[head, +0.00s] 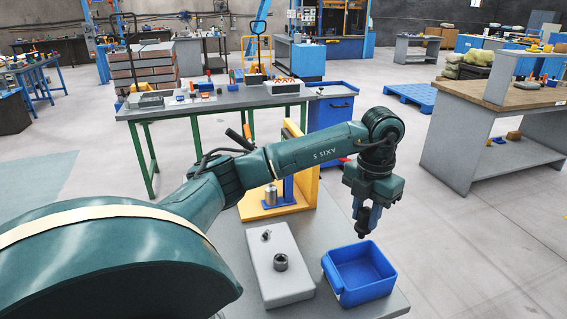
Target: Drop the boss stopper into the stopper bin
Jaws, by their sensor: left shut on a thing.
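My left gripper (367,213) hangs pointing down at the end of the green arm. It is shut on a small dark piece, the boss stopper (362,229). The stopper is held in the air, just above and behind the far edge of the stopper bin as seen in the head view. The stopper bin (368,292) is a blue open box near the front right corner of the grey table. Its visible inside looks empty. My right gripper is not in view.
A pale grey block (268,255) with a dark ring-like boss (281,262) and a smaller fitting (266,235) lies left of the bin. A yellow stand (304,185) with a metal cylinder (271,194) is behind it. Open floor lies right of the table.

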